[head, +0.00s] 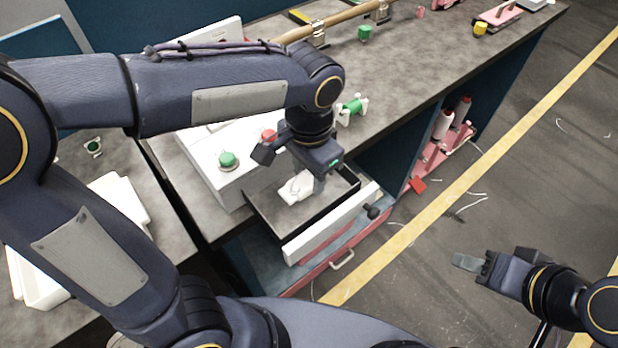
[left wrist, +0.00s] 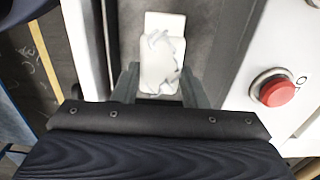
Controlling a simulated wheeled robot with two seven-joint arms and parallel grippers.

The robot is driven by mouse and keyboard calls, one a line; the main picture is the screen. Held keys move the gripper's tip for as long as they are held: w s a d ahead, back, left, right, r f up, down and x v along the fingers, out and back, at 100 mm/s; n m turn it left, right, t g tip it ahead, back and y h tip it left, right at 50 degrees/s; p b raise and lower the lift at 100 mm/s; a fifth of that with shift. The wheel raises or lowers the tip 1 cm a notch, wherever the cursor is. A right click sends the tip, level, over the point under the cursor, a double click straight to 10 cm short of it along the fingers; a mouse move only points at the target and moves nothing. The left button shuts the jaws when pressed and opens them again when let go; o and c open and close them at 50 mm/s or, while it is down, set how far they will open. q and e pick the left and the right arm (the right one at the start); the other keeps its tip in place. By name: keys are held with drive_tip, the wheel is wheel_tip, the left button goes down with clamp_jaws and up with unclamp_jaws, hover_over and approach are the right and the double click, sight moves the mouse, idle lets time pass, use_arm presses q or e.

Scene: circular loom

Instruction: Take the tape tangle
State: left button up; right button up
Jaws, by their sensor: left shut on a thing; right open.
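The tape tangle (left wrist: 160,58) is a white, crumpled bundle with a flat white piece at its far end. In the head view it shows as a white shape (head: 296,187) in the open drawer (head: 262,207), partly hidden by my gripper. My left gripper (head: 308,184) reaches down into the drawer and is shut on the tangle. In the left wrist view its two fingers (left wrist: 160,86) stand at either side of the bundle's near part. My right gripper (head: 470,262) is open and empty, out over the floor at the right.
A white control box with a green button (head: 227,159) and a red button (head: 268,136) stands beside the drawer; the red one also shows in the left wrist view (left wrist: 277,91). A green-and-white spool (head: 351,109) lies on the worktop behind. The drawer's white front (head: 330,224) carries a black knob (head: 372,211).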

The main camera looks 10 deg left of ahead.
use_arm(q)
drive_tip(key=s+d+r, duration=0.2)
drive_tip(key=s+r, duration=0.2)
drive_tip(key=s, duration=0.2)
drive_tip(key=s+d+r, duration=0.3)
drive_tip(key=s+r, duration=0.2)
drive_tip(key=s, duration=0.1)
drive_tip(key=shift+s+d+r, duration=0.25)
drive_tip(key=shift+s, duration=0.1)
